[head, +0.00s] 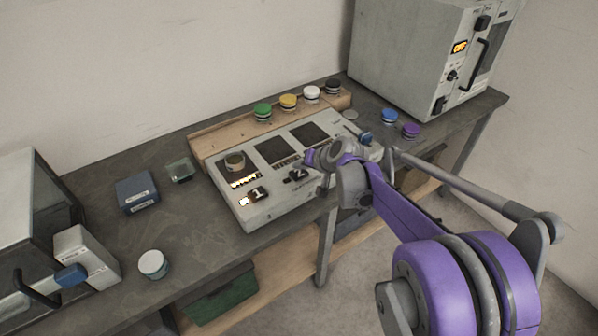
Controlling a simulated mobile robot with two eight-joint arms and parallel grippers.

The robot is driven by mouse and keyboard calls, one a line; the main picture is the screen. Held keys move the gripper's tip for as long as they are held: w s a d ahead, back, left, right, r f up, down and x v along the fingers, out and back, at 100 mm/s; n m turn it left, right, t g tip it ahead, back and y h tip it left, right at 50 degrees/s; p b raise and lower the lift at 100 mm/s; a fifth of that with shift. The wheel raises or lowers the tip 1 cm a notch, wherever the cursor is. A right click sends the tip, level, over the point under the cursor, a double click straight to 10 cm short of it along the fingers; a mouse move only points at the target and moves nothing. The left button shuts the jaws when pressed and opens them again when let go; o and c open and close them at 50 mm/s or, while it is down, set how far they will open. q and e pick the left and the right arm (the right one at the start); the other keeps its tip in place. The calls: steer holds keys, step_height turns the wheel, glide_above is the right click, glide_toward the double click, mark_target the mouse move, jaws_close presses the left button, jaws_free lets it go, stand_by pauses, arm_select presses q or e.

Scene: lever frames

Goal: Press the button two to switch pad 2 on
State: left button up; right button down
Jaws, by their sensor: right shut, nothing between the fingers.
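A pale control panel (262,212) lies on the grey bench with three dark square pads. Pad 1, at its left, bears a small round lidded item (235,161); the row of lights below it is lit. Pad 2 (274,149), in the middle, is bare and its lights look dark. Button one (258,193) has a lit lamp beside it. Button two (296,175) shows just left of my right gripper (310,158). That gripper is shut and empty, close to button two; I cannot tell whether they touch. My right forearm and wrist hide the panel's right part. My left gripper is out of view.
A wooden rack (212,140) behind the panel holds green, yellow, white and black lidded jars. Blue (389,116) and purple (411,130) ones stand right. A large oven-like machine (408,50) fills the back right. A blue box (137,191) and white jar (153,264) stand left.

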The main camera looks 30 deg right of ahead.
mark_target(300, 175)
steer(key=shift+f, duration=0.15)
steer(key=shift+f, duration=0.35)
steer(key=shift+f+b, duration=0.25)
steer(key=shift+b, duration=0.15)
stand_by(0.5)
steer(key=shift+r, duration=0.1)
steer(key=shift+r+p, duration=0.55)
steer(key=shift+r, duration=0.1)
step_height(300, 175, up, 6)
steer(key=p, duration=0.4)
